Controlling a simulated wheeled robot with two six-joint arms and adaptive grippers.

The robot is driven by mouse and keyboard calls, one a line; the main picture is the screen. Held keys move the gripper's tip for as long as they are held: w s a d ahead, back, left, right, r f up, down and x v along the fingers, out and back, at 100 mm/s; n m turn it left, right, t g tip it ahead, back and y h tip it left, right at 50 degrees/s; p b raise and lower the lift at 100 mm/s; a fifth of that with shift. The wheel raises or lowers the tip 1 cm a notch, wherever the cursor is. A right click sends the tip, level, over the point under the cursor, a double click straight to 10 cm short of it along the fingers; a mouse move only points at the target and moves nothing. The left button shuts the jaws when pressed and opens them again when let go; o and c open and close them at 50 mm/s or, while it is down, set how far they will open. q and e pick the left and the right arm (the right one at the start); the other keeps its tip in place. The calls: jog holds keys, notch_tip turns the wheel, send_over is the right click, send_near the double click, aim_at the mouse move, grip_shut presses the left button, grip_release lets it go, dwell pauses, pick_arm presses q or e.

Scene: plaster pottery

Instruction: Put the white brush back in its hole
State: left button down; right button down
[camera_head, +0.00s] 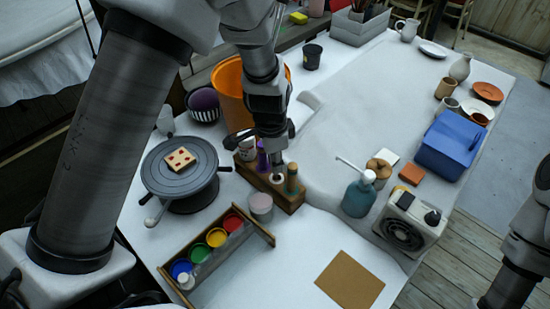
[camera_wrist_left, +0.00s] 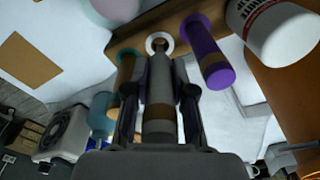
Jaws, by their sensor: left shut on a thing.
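The wooden brush holder (camera_head: 287,203) stands on the white table and also shows in the left wrist view (camera_wrist_left: 127,42). My left gripper (camera_head: 270,160) is above it, shut on the white brush (camera_wrist_left: 159,95), which has a brown band. The brush's far end lies over the edge of the white-ringed hole (camera_wrist_left: 154,37) in the wrist view; I cannot tell whether it is inside. The purple brush (camera_wrist_left: 207,55) and teal brush (camera_wrist_left: 125,75) stand in holes on either side. In the head view the gripper hides most of the white brush. My right gripper is out of view.
A turntable (camera_head: 180,180) carrying a tile stands left of the holder, and an orange pot (camera_head: 228,85) behind it. A pink-grey cup (camera_head: 261,206) and paint rack (camera_head: 255,230) are in front. A blue bottle (camera_head: 358,197) is to the right.

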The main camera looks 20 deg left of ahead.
pick_arm(q)
jog(key=shift+f+b, duration=1.1)
jog(key=shift+f, duration=0.55)
jog(key=shift+f, duration=0.25)
jog(key=c, duration=0.9)
grip_release()
jog(key=shift+r, duration=0.15)
jog(key=r, duration=0.7)
jog(key=s+r, duration=0.1)
jog(key=r, duration=0.3)
jog(key=shift+a+r, duration=0.15)
jog(key=shift+r, duration=0.2)
